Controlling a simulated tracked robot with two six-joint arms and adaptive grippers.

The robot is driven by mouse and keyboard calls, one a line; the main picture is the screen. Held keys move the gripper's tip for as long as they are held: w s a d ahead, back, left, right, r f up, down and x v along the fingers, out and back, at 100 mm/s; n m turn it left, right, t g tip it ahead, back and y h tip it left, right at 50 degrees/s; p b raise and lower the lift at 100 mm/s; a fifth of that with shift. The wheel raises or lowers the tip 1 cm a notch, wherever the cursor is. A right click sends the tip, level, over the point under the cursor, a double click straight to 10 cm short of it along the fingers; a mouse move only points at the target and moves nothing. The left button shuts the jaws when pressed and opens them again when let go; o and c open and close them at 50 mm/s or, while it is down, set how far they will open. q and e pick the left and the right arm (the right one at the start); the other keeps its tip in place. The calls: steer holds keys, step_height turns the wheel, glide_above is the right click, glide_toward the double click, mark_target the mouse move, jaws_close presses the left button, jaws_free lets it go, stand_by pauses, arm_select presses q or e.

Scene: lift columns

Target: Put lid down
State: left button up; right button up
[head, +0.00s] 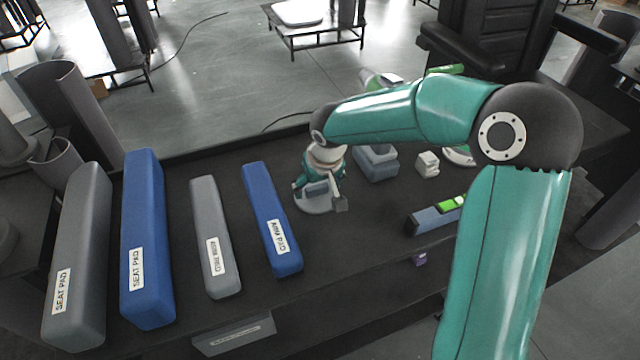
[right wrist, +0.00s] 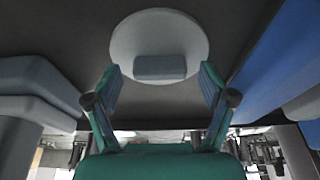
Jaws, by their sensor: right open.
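The lid (head: 322,207) is a light grey round disc that appears to lie flat on the dark table, below my right gripper. My right gripper (head: 321,190) is over the lid, pointing down. In the right wrist view the open gripper (right wrist: 159,72) has one finger on each side of the handle, with a gap visible at both sides. In the head view the gripper and wrist hide part of the lid. My left gripper is not in view.
Blue and grey pads, including a blue pad (head: 272,218) and a narrow grey pad (head: 214,235), lie left of the lid. A level-like tool (head: 436,215) lies to the right.

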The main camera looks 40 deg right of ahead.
steer(key=v, duration=1.2)
steer(key=shift+w, duration=0.1)
